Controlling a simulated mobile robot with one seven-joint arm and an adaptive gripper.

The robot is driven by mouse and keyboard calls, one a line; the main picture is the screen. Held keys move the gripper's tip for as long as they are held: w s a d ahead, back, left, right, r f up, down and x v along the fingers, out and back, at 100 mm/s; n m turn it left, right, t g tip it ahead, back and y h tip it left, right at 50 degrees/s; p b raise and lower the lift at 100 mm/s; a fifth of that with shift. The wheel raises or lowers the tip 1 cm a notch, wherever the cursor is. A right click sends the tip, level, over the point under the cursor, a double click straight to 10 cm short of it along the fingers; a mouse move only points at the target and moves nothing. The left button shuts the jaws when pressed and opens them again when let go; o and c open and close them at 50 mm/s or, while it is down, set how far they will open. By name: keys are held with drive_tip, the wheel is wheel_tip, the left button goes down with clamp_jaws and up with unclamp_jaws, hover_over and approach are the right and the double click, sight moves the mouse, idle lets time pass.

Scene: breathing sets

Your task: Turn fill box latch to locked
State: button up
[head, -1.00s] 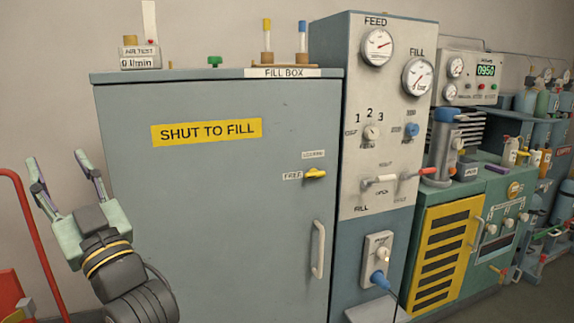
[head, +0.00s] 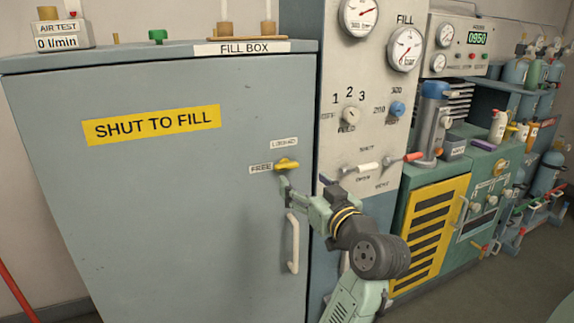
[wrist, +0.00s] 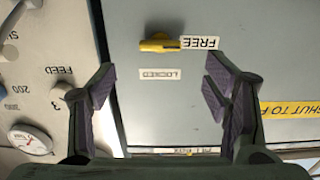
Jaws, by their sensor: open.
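The fill box (head: 150,230) is a large grey cabinet with its door shut. Its yellow latch (head: 287,164) lies level on the door, pointing at the FREE label (head: 261,169). The LOCKED label (head: 285,143) is above the latch. My gripper (head: 302,184) is just below and right of the latch in the head view, in front of the door. In the wrist view, which is upside down, my gripper (wrist: 160,88) is open and empty. The latch (wrist: 159,43) shows beyond its fingertips, apart from them, with the LOCKED label (wrist: 160,74) between the fingers.
A white door handle (head: 293,243) stands out below the latch. To the right is a panel with gauges, knobs (head: 351,116) and a white lever (head: 361,169). Small items stand on top of the box.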

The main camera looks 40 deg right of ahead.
sight(289, 167)
drive_tip(key=p+x, duration=0.1)
drive_tip(key=x, duration=0.7)
drive_tip(key=shift+w+p, duration=0.3)
drive_tip(key=shift+p, duration=0.05)
drive_tip(key=shift+c, duration=0.5)
drive_tip(key=c, duration=1.1)
drive_tip(key=shift+o, duration=0.2)
drive_tip(key=shift+m, duration=0.3)
drive_tip(key=m+p, duration=0.2)
drive_tip(key=m, duration=0.2)
drive_tip(key=shift+r+p, duration=0.1)
drive_tip(key=shift+p, duration=0.3)
drive_tip(key=shift+m+p, duration=0.95)
drive_tip(key=shift+m, duration=1.05)
